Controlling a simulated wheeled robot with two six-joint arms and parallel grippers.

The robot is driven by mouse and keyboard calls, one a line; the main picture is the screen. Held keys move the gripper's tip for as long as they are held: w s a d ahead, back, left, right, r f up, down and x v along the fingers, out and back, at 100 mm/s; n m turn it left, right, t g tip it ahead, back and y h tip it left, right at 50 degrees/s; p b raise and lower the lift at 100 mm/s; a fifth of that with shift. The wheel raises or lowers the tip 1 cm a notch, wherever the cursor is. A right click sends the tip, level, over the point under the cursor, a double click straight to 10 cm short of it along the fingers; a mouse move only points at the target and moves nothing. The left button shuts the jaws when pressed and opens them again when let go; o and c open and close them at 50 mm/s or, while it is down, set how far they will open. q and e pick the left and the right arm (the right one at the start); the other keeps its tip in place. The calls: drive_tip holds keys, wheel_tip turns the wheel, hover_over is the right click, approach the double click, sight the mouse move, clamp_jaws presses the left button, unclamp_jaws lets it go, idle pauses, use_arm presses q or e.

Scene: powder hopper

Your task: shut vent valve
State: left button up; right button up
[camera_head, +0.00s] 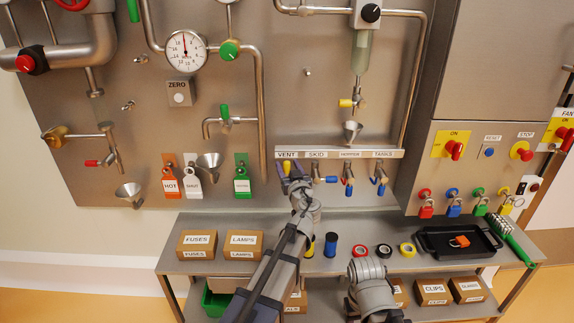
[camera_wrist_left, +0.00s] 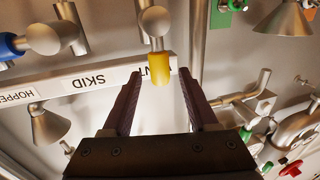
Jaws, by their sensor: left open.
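The vent valve, a steel valve body with a yellow handle (camera_wrist_left: 159,70), shows in the left wrist view between my left gripper's fingers. The handle seems to point towards the wrist camera, and I cannot tell its exact angle. My left gripper (camera_head: 296,184) is open, its dark purple fingers on either side of the handle with gaps visible. In the head view the gripper covers most of the valve beneath the VENT label (camera_head: 287,154). I cannot tell how deep the handle sits between the fingers. My right gripper's jaws do not show.
Blue-handled valves stand close by under SKID (camera_head: 330,179), HOPPER (camera_head: 348,190) and TANKS (camera_head: 381,188). A funnel (camera_head: 352,131) is above the label strip; another funnel (camera_head: 209,164) and a green tag (camera_head: 242,183) are left. A shelf (camera_head: 290,235) with tape rolls and boxes lies below.

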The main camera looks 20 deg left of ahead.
use_arm(q)
drive_tip(key=shift+x, duration=0.85)
clamp_jaws()
idle(0.8)
